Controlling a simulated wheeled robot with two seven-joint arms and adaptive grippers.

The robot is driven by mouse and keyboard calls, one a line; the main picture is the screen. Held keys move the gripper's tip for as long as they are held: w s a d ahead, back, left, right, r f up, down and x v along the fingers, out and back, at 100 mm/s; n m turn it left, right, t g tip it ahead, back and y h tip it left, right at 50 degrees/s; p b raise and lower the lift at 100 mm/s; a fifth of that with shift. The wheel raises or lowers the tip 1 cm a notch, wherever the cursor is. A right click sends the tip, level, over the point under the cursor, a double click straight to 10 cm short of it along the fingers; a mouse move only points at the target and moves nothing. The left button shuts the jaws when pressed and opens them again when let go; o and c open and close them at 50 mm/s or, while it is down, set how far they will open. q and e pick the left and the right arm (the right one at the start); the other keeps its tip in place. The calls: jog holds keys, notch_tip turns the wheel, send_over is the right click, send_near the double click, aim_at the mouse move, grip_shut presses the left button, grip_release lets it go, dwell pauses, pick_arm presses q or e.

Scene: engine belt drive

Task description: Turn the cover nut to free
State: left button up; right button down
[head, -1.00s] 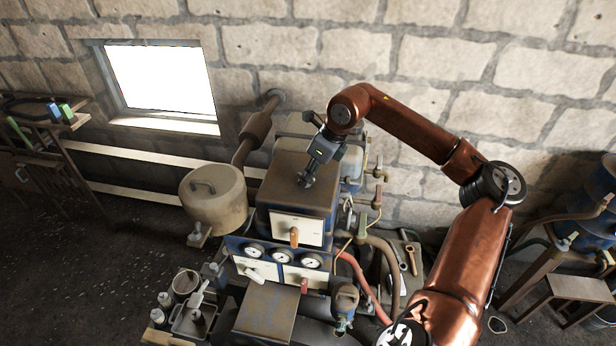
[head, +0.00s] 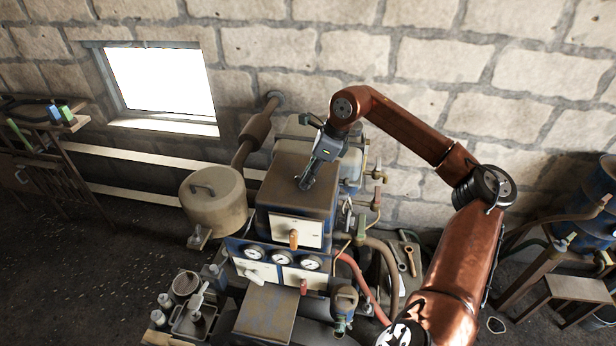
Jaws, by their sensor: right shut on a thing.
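My right gripper (head: 305,183) points down onto the brown top cover (head: 280,178) of the engine box. It is shut at the top of the cover, where the cover nut would be. The nut itself is hidden by the fingers and too small to make out. The cover sits flat on the box, above a white front panel (head: 296,230) with an orange handle. My left gripper is not in view.
A tan tank (head: 214,200) with a pipe to the wall stands left of the engine. Gauges (head: 283,258) and a red hose (head: 358,280) are in front. A tray with bottles (head: 190,318) is at lower left. A blue barrel (head: 590,205) stands at right.

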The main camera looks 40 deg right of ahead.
jog(key=c, duration=1.8)
grip_release()
jog(key=shift+c, duration=0.2)
jog(key=shift+d+r, duration=0.1)
jog(key=shift+r, duration=0.05)
jog(key=v, duration=1.1)
jog(key=shift+r, duration=0.35)
jog(key=shift+d, duration=0.1)
